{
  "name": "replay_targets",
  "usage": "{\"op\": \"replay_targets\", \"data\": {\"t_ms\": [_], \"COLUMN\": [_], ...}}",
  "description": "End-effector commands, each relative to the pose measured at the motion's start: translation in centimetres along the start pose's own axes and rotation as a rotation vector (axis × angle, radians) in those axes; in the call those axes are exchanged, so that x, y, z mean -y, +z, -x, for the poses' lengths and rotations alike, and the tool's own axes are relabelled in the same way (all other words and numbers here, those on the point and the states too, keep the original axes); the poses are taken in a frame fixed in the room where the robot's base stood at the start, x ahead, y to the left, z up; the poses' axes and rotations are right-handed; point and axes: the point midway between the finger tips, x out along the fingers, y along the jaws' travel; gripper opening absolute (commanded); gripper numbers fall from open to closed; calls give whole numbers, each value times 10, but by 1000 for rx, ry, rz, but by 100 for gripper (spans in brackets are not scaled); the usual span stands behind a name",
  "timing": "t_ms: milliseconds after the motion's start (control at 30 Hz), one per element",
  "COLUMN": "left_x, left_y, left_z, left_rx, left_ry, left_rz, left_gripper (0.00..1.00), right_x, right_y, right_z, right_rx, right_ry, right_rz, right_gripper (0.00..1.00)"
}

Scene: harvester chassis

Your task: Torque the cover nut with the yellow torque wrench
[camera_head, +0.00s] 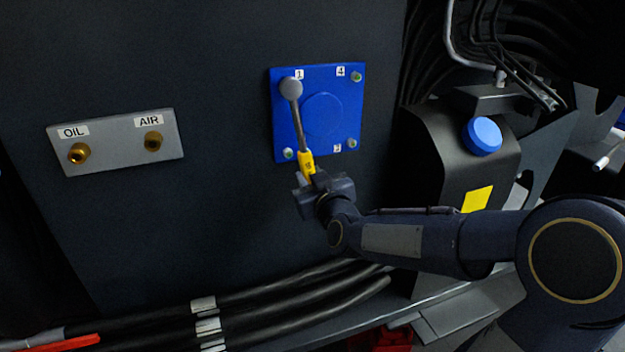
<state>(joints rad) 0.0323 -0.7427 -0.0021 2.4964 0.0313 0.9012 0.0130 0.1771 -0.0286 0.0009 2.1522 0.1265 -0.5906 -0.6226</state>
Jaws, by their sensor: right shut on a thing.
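A yellow-handled torque wrench (305,160) with a grey shaft and round head points up from my right gripper (308,182). The gripper is shut on its yellow handle. The wrench head is at the top left corner of the blue square cover (345,120), beside the label 1, and hides the nut there. I cannot tell whether the head is seated on it. Nuts show at the other corners: top right (356,76) by label 4, bottom right (352,143), and bottom left (288,153). My left gripper is not in view.
A grey plate (110,155) with brass OIL and AIR fittings is on the dark panel at left. Thick black hoses (260,298) run below. A black housing with a blue cap (481,136) stands at right, behind my right arm. The panel between plate and cover is clear.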

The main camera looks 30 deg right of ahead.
Motion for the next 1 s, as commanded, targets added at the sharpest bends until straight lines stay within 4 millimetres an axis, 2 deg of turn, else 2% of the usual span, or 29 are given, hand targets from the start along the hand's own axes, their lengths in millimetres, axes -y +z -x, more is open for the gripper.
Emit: {"op": "replay_targets", "data": {"t_ms": [567,1000], "left_x": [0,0], "left_y": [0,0], "left_z": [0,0], "left_rx": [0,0], "left_ry": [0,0], "left_rz": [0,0], "left_gripper": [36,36], "right_x": [0,28], "right_y": [-2,-4], "right_z": [-7,-7], "right_rx": [-5,-6], "right_ry": [1,-6], "right_rz": [-3,-146], "right_gripper": [0,0]}}
